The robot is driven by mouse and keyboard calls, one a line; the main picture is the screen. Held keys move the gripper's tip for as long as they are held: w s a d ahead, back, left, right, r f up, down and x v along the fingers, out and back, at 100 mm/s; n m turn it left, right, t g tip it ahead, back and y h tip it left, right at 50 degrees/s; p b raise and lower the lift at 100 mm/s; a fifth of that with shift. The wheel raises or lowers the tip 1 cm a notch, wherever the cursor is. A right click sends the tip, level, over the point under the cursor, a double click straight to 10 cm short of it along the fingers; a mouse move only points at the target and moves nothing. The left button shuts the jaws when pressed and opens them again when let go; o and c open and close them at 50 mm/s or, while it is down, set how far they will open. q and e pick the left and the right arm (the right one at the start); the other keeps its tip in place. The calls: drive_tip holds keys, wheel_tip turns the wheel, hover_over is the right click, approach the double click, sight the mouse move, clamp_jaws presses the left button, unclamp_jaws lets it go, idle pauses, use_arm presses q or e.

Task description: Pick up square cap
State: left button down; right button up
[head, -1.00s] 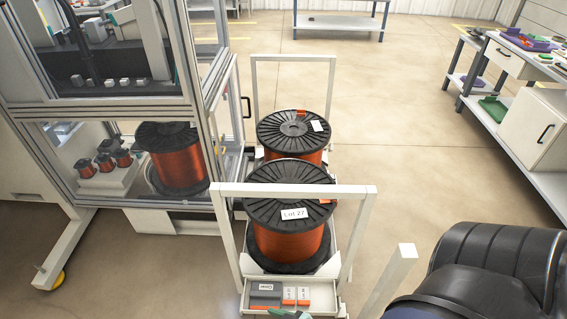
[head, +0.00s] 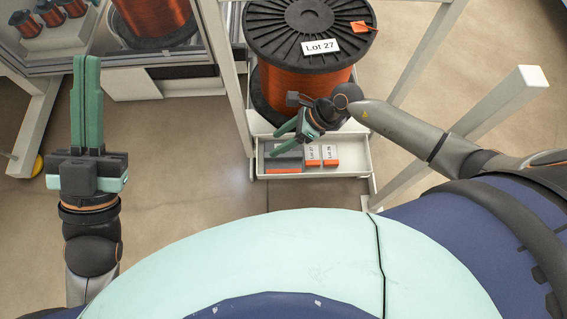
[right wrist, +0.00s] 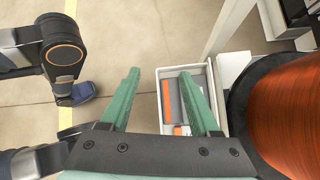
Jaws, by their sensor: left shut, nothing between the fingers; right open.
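I cannot tell for sure which thing is the square cap. A shallow white tray (head: 357,151) at the cart's front holds a grey-and-orange block (head: 285,167) and two small orange pieces with white labels, one (head: 313,155) beside the other (head: 330,155). My right gripper (head: 275,143) is open and empty above the tray's left part. In the right wrist view, its green fingers (right wrist: 160,76) are spread, and the right-hand finger covers part of the tray (right wrist: 165,72) and its contents. My left gripper (head: 88,62) is shut and empty over the floor at the left, away from the tray.
A large copper wire spool (head: 305,85) labelled Lot 27 stands right behind the tray, with an orange tag on its black flange. White cart posts (head: 428,52) rise on both sides. A machine frame with more spools stands at the left. The floor between is free.

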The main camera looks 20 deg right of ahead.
drive_tip(key=w+d+f+n+h+b, duration=0.25)
drive_tip(key=d+f+h, duration=0.2)
drive_tip(key=d, duration=0.25)
drive_tip(key=b, duration=0.2)
hover_over(294, 154)
drive_tip(key=shift+y, duration=0.35)
wheel_tip(294, 154, down, 6)
drive_tip(key=shift+r, duration=0.1)
drive_tip(key=b+x, duration=0.2)
drive_tip(key=x, duration=0.4)
drive_tip(key=shift+a+f+b, duration=0.25)
drive_tip(key=shift+b, duration=0.15)
use_arm(q)
drive_tip(key=s+f+h, duration=0.1)
drive_tip(key=f+m+h, duration=0.1)
drive_tip(key=f, duration=0.1)
drive_tip(key=s+d+f, duration=0.1)
drive_tip(key=shift+s+f+m+h, duration=0.3)
drive_tip(key=shift+f+h, duration=0.1)
use_arm(e)
clamp_jaws()
